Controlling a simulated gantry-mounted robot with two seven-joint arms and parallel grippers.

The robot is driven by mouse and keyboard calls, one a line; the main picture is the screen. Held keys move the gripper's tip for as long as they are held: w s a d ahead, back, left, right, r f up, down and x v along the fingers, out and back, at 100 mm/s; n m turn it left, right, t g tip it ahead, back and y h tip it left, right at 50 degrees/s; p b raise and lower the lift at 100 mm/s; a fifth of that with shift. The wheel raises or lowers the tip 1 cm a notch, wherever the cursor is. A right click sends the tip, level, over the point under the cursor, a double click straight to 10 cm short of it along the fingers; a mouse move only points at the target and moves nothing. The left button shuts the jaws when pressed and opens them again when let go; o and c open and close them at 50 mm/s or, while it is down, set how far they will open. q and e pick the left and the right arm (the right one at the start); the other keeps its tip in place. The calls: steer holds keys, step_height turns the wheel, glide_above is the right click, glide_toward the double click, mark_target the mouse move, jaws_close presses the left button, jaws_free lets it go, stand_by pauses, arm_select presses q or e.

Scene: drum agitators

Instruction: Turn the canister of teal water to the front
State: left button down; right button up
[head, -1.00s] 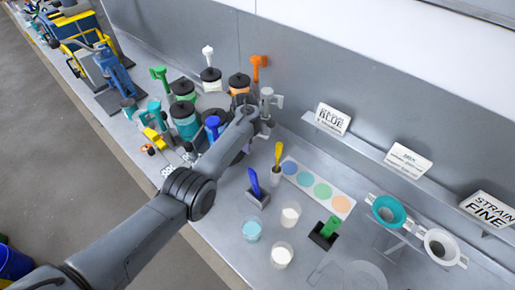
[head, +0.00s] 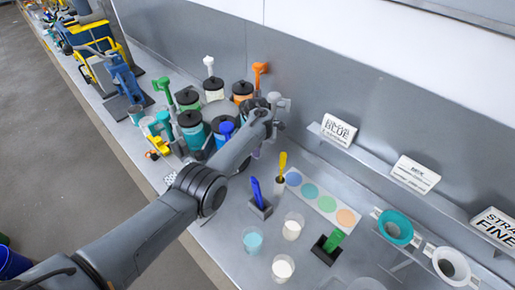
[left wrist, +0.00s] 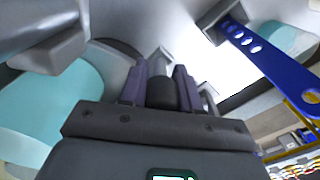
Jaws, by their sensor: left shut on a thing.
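A ring of dark-lidded canisters stands at the back of the counter in the head view. The canister of teal water (head: 192,137) is at its left front, with a black lid. My left gripper (head: 268,108) is at the ring's right side, beside a grey handle (head: 281,104). In the left wrist view my left fingers (left wrist: 161,85) are shut on a dark round knob (left wrist: 162,95); what it belongs to is mostly hidden. A large teal surface (left wrist: 40,105) fills the left of that view. My right gripper is in neither view.
Orange-handled (head: 242,91), white-handled (head: 213,88) and green-handled (head: 187,97) canisters stand close together. A blue stirrer (head: 257,193), a palette strip (head: 323,201) and cups (head: 292,226) lie right of my left arm. Sign cards (head: 338,130) stand on the back ledge.

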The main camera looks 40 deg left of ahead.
arm_select(q)
steer(key=c, duration=0.8)
jaws_free()
steer(key=shift+c, duration=0.2)
steer(key=shift+o, duration=0.2)
steer(key=shift+r, duration=0.1)
step_height(320, 180, up, 11)
steer(key=shift+f+p, duration=0.15)
steer(key=shift+p, duration=0.2)
